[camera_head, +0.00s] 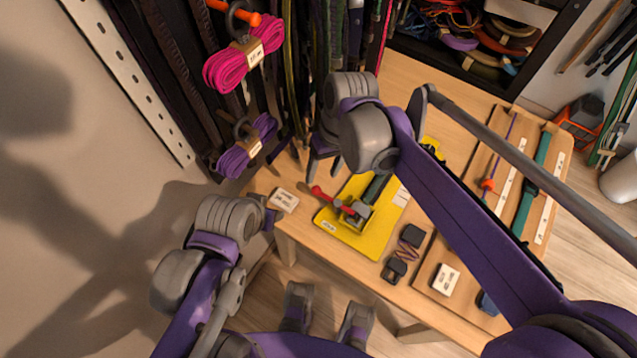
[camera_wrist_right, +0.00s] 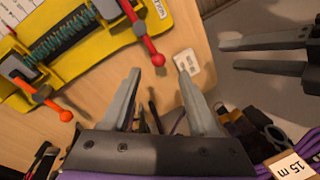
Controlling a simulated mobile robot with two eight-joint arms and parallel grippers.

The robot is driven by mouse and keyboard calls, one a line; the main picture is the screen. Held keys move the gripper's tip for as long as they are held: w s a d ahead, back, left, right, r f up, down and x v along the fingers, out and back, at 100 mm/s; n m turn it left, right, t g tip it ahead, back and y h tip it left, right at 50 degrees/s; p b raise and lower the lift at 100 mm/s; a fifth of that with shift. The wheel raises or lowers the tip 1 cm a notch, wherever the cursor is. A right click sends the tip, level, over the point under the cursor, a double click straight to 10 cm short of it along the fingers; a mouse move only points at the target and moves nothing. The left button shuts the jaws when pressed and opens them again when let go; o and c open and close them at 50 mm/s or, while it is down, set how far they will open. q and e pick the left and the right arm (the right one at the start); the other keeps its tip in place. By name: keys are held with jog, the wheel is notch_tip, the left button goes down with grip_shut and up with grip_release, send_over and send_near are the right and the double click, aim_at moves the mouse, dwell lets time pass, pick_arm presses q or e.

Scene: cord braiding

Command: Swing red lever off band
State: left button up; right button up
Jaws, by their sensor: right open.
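A yellow board (camera_head: 376,236) lies on the wooden table and carries a dark green ribbed band (camera_wrist_right: 62,45) held between two metal clamps. The red lever (camera_head: 325,195) sticks out to the left from the near clamp in the head view. In the right wrist view its red ball end (camera_wrist_right: 156,59) appears between my right fingertips. My right gripper (camera_wrist_right: 158,68) is open and empty; contact with the lever cannot be told. An orange lever (camera_wrist_right: 48,103) is on the other clamp. My left gripper (camera_wrist_right: 222,53) has its two fingers apart, with nothing between them, beside the table's left end.
A white label block (camera_head: 284,199) sits near the table's left corner. Pink cord (camera_head: 232,66) and purple cord (camera_head: 240,155) bundles hang on the rack behind. A dark block (camera_head: 394,270) and a wooden board with straps (camera_head: 520,185) lie to the right.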

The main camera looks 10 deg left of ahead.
aim_at(318, 188)
jog(key=f, duration=0.4)
jog(key=a+f, duration=0.1)
jog(key=f, duration=0.2)
jog(key=shift+s+b, duration=0.2)
jog(key=shift+b, duration=0.2)
grip_shut()
dwell(0.9)
